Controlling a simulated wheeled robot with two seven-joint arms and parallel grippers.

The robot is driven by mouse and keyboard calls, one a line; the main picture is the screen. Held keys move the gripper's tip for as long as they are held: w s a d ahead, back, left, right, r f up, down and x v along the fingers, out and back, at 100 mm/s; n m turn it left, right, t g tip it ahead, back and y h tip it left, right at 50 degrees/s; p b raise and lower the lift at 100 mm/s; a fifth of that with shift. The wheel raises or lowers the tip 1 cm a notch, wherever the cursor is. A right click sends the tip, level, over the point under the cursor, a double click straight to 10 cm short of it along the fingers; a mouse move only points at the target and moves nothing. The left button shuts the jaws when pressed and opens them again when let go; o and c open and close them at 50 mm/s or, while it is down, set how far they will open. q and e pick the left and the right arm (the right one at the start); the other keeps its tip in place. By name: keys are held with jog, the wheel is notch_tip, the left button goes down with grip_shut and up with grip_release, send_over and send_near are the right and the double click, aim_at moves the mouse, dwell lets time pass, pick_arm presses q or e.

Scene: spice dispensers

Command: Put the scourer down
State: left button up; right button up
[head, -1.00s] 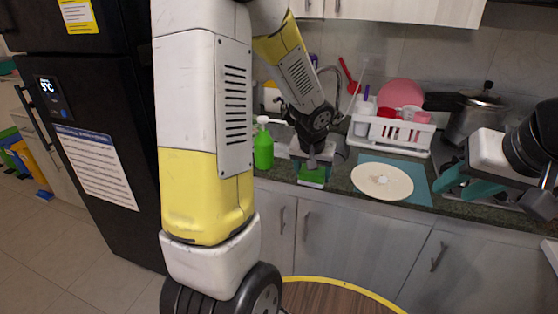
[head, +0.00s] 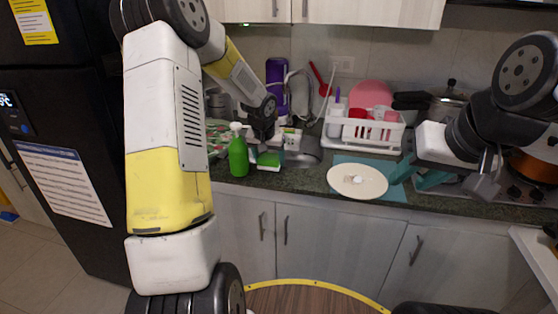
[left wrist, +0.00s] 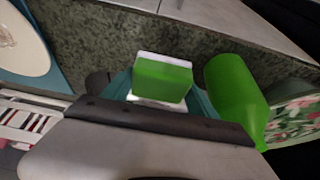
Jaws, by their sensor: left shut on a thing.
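The scourer (head: 268,160) is a green block with a white layer. My left gripper (head: 267,152) is shut on it at the front of the counter, just right of the green bottle (head: 238,156). In the left wrist view the scourer (left wrist: 163,79) sits between the teal fingers, over the dark speckled counter (left wrist: 95,52). I cannot tell whether it touches the counter. The green bottle (left wrist: 236,95) stands close beside it there. My right gripper (head: 418,177) is open and empty, to the right of the round plate (head: 357,181).
The plate rests on a blue mat (head: 395,191). Behind are a white dish rack (head: 362,132) with cups and a sink with a faucet. A patterned tray or cloth (left wrist: 291,117) lies beyond the bottle. A pot (head: 447,107) stands at the back right.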

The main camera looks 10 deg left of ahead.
aim_at(270, 167)
pick_arm(q)
jog(key=shift+f, duration=1.7)
jog(key=shift+f, duration=0.2)
jog(key=o, duration=1.5)
jog(key=shift+c, duration=0.2)
jog(key=s+d+r, duration=0.2)
jog(key=s+r, duration=1.7)
jog(key=r, duration=0.3)
jog(key=s+d+r+t+h, duration=0.1)
jog(key=s+d+r+h, duration=0.1)
jog(key=s, duration=1.2)
jog(key=shift+d+t, duration=0.3)
jog(key=shift+d, duration=0.05)
